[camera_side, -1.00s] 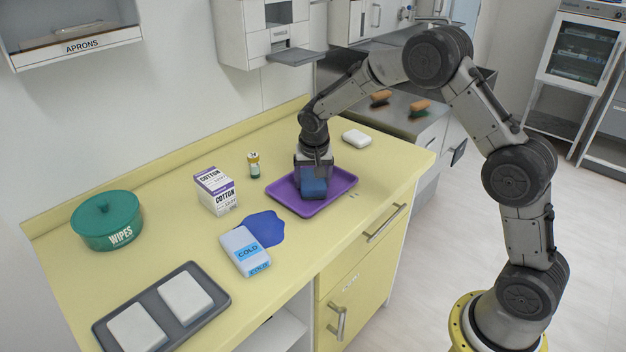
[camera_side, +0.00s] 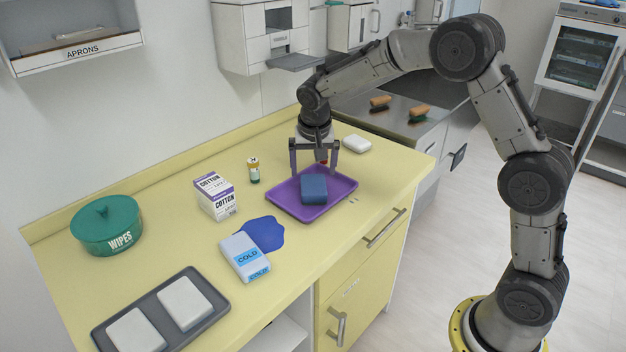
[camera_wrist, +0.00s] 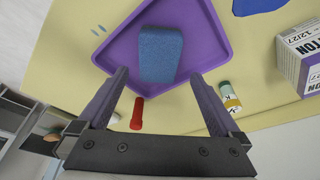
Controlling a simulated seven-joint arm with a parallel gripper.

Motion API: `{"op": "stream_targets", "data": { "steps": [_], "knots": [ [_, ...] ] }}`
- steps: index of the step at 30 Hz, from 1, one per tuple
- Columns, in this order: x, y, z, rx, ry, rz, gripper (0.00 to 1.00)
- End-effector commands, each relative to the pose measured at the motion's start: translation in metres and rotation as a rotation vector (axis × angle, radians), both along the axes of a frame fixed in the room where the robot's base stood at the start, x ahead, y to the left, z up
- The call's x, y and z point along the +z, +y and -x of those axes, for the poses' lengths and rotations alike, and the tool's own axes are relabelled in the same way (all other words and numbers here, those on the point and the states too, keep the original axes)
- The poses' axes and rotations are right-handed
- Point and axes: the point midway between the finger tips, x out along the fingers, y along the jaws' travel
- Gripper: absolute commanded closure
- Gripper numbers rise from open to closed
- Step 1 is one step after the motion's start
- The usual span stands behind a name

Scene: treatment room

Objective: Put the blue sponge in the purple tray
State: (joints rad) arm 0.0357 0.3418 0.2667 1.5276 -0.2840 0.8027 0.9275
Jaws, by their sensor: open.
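The blue sponge (camera_side: 313,188) lies in the purple tray (camera_side: 340,197) on the yellow counter. In the wrist view the sponge (camera_wrist: 161,55) rests on the tray floor, with the tray rim (camera_wrist: 225,45) around it. My gripper (camera_side: 316,172) is open and empty, above and behind the sponge in the side view. In the wrist view its two fingers (camera_wrist: 160,80) are spread wide, apart from the sponge. A small red object (camera_wrist: 138,113) shows between the fingers, beyond the tray's edge.
A cotton box (camera_side: 216,196), a small bottle (camera_side: 254,170), a blue spill or mat (camera_side: 265,232) and a cold pack (camera_side: 244,256) stand left of the tray. A white block (camera_side: 356,143) lies behind it. A teal wipes tub (camera_side: 107,225) and grey tray (camera_side: 222,302) are further left.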

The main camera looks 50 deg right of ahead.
Motion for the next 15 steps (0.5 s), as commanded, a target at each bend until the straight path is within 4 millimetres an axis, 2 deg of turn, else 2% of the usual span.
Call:
{"op": "stream_targets", "data": {
  "steps": [1, 6, 15],
  "knots": [
    [0.011, 0.003, 0.001, 0.001, -0.006, 0.0, 0.0],
    [0.034, 0.008, 0.007, 0.0, -0.004, -0.001, 0.0],
    [0.047, 0.011, 0.011, 0.001, 0.0, -0.001, 0.0]
  ]
}}
